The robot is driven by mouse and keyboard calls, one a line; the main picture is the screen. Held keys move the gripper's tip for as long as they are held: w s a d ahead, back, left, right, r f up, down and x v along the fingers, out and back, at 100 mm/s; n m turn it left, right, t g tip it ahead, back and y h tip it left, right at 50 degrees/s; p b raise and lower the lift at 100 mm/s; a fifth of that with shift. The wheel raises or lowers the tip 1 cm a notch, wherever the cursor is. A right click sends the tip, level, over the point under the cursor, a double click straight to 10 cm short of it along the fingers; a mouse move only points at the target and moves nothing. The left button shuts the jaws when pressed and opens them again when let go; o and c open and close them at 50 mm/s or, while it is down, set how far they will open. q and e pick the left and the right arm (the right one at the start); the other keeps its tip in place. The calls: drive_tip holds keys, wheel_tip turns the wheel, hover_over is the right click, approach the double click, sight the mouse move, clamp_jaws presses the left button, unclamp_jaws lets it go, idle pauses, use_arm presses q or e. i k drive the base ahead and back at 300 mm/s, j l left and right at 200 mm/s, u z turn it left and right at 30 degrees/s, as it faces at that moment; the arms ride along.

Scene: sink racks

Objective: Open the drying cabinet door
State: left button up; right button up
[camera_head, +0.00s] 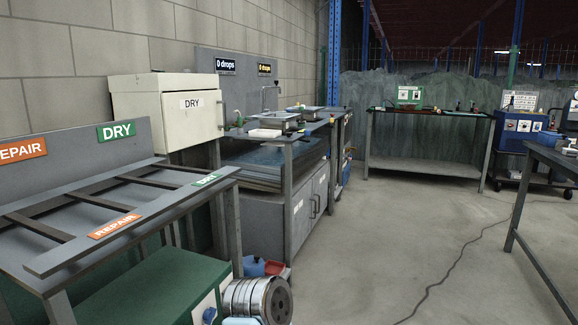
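The drying cabinet (137,110) is a cream box on the left, against the block wall. It stands behind the slatted rack and left of the sink. Its front door (195,125) carries a white "DRY" label and looks shut. A small dark spot at the door's right edge may be a handle, but it is too small to tell. Neither of my grippers is in view.
A grey slatted rack (60,262) with "REPAIR" and "DRY" signs fills the near left, in front of the cabinet. A sink counter (318,128) stands right of the cabinet. A table (560,165) is at the right edge. The middle floor is clear except for a cable (455,265).

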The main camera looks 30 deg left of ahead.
sight(190, 118)
drive_tip(key=i+u, duration=0.15)
drive_tip(key=u, duration=0.3)
drive_tip(key=i+l+u, duration=0.1)
drive_tip(key=u, duration=0.35)
drive_tip(key=i+l+u, duration=0.1)
drive_tip(key=u, duration=0.4)
drive_tip(key=i+l+u, duration=0.15)
drive_tip(key=u, duration=0.3)
drive_tip(key=i+l, duration=0.3)
drive_tip(key=l, duration=0.15)
drive_tip(key=i+l, duration=0.25)
drive_tip(key=l, duration=0.2)
drive_tip(key=i+l+z, duration=0.1)
drive_tip(key=i+l, duration=0.2)
drive_tip(key=l, duration=0.15)
drive_tip(key=i+l, duration=0.3)
drive_tip(key=l, duration=0.1)
